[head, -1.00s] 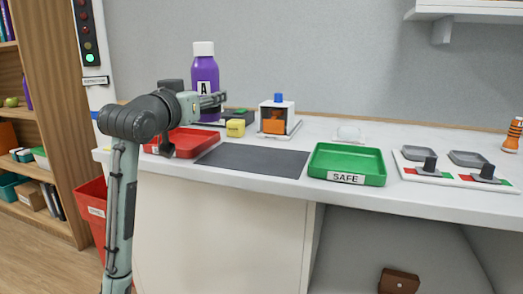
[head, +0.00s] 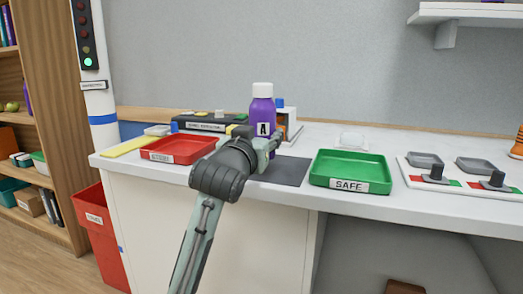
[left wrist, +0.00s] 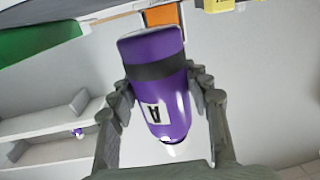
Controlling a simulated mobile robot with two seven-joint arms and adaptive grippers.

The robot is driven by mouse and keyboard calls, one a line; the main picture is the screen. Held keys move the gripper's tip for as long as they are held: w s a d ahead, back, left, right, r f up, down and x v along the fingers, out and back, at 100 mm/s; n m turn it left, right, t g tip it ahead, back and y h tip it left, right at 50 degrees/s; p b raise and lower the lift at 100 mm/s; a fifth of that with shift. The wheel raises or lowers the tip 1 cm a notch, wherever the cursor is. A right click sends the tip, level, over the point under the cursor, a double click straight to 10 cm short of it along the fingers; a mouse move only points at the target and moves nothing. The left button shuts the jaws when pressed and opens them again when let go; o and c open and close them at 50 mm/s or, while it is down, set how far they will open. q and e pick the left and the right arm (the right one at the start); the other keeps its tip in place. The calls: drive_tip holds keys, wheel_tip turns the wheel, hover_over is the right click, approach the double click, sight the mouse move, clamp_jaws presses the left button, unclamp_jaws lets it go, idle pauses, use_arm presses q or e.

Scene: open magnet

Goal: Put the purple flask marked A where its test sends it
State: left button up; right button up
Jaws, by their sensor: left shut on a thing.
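The purple flask marked A (head: 262,113), with a white cap, stands upright in the head view. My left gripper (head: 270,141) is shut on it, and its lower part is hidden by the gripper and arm. The left wrist view shows the flask (left wrist: 158,70) between the two fingers of the left gripper (left wrist: 162,98), with a dark band near its base. A green tray labelled SAFE (head: 382,178) is to the right. A red tray (head: 149,153) with a label too small to read is to the left. A signal post (head: 89,62) at left shows a lit green light.
A dark mat (head: 285,173) lies between the trays, partly behind my arm. A labelled dark device (head: 185,124) stands behind the red tray. A panel with two dark knobs (head: 457,182) is at right. A red bin (head: 92,215) stands on the floor at left.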

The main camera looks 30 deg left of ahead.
use_arm(q)
drive_tip(key=shift+f, duration=1.5)
use_arm(e)
drive_tip(key=shift+v, duration=0.9)
drive_tip(key=shift+w, duration=0.1)
use_arm(q)
drive_tip(key=shift+f, duration=0.2)
drive_tip(key=o, duration=1.3)
drive_tip(key=shift+o, duration=0.2)
use_arm(e)
drive_tip(key=shift+r, duration=0.2)
use_arm(q)
drive_tip(key=shift+r, duration=0.15)
